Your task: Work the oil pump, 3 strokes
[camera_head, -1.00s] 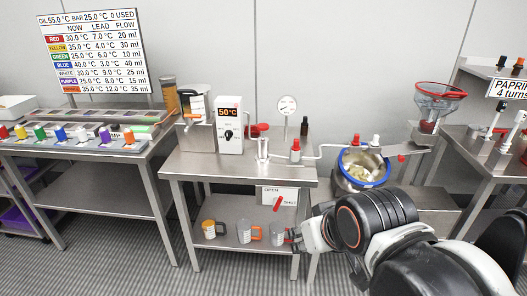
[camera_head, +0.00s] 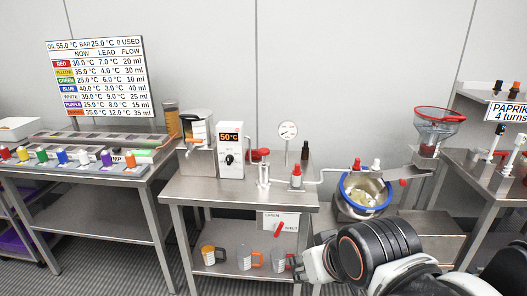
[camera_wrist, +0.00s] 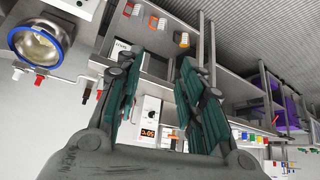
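A grey metal fitting with an upright post (camera_head: 263,174), which looks like the oil pump, stands on the middle steel table in the head view. The fingertips are hard to make out there.
A white box reading 50 °C (camera_head: 230,149) stands left of the pump. A blue-rimmed bowl (camera_head: 366,190) is farther right. Several mugs (camera_head: 250,259) are on the lower shelf. The table's front (camera_head: 225,192) is clear.

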